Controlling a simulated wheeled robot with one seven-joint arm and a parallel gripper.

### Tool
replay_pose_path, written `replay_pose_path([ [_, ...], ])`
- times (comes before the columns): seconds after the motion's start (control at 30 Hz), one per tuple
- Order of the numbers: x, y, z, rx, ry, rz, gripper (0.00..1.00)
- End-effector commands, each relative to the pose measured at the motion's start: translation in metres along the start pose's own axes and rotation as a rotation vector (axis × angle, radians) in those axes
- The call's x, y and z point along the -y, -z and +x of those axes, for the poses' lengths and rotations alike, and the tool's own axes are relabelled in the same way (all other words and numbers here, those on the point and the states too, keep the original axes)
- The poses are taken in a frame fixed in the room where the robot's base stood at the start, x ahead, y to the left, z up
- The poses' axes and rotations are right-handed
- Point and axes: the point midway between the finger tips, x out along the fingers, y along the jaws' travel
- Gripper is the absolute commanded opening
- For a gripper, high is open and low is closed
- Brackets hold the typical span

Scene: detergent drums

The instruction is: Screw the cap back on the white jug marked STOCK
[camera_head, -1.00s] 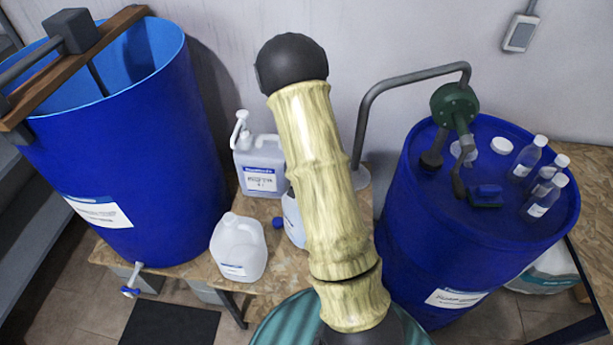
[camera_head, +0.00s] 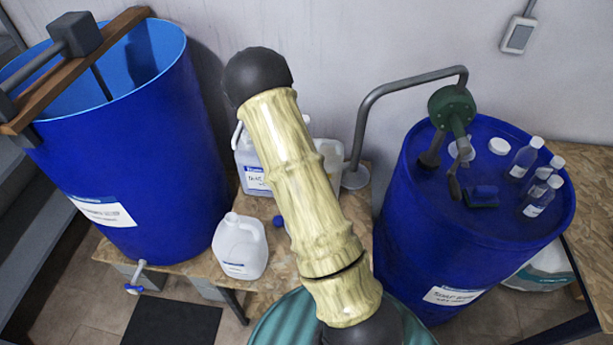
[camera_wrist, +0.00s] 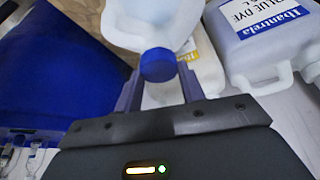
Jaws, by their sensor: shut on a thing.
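In the wrist view my gripper (camera_wrist: 159,82) has its fingers closed on either side of a blue cap (camera_wrist: 158,65). The cap overlaps the edge of a translucent white jug (camera_wrist: 150,18) at the top of that view. I cannot tell whether it sits on that jug's neck or just before it. No STOCK marking is readable on this jug. In the head view my gripper is hidden behind my arm. An uncapped white jug (camera_head: 240,248) stands on the board at left, its label too small to read. A small blue round thing (camera_head: 279,221) shows beside my arm.
The BLUE DYE jug (camera_head: 250,165) stands behind, also in the wrist view (camera_wrist: 262,35). A jug with a yellow-edged label (camera_wrist: 208,65) is beside it. Large blue drums stand left (camera_head: 150,190) and right (camera_head: 420,245), with a pump (camera_head: 452,105) and bottles on the right one.

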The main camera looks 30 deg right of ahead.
Motion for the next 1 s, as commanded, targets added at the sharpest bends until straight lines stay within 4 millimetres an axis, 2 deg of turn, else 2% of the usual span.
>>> replay_pose_path([
  [0.03,-0.0010,-0.0043,0.0000,0.011,-0.014,0.012,0.14],
  [1.0,0.0001,-0.0051,0.0006,0.012,-0.141,0.315,0.14],
])
